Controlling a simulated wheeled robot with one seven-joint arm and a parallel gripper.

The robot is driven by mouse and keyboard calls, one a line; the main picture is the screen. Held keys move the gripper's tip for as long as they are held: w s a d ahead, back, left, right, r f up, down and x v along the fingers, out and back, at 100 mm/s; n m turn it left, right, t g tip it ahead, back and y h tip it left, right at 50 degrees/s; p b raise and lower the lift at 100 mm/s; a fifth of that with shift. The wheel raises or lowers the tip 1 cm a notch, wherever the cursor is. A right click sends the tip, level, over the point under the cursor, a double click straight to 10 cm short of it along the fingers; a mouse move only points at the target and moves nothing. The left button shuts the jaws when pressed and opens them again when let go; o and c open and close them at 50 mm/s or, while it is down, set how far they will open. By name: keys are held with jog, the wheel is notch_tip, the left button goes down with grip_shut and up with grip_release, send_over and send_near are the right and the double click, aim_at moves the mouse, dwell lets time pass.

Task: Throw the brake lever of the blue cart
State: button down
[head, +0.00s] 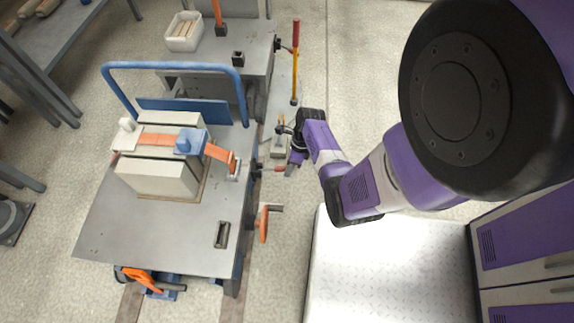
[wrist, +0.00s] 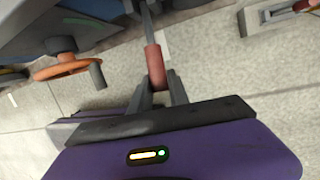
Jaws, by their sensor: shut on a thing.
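The blue cart (head: 110,225) has a grey deck and a blue push bar (head: 172,66), and fills the left half of the head view. A lever with a red grip (wrist: 155,62) sticks out from its right side; a little of the red grip also shows in the head view (head: 279,169). My gripper (head: 289,168) is at the cart's right side, shut on this red grip. In the wrist view the two fingers (wrist: 162,92) stand on either side of the grip's lower end. The lever's pivot is out of clear sight.
An orange handwheel (head: 263,223) juts from the cart's right side, nearer than my gripper. A red and yellow lever (head: 295,62) stands upright beyond. Stacked pale blocks (head: 158,176) are strapped on the deck.

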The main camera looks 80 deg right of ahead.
notch_tip(320, 180, down, 10)
jog(key=w+n+t+y+b, duration=0.1)
jog(key=t+b, duration=0.8)
jog(key=b, duration=0.5)
jog(key=c, duration=1.3)
grip_release()
jog(key=shift+o, duration=0.2)
jog(key=shift+r, duration=0.1)
jog(key=p+v, duration=0.1)
jog(key=v, duration=0.6)
jog(key=shift+s+p, duration=0.3)
jog(key=shift+s, duration=0.05)
jog(key=shift+d, duration=0.1)
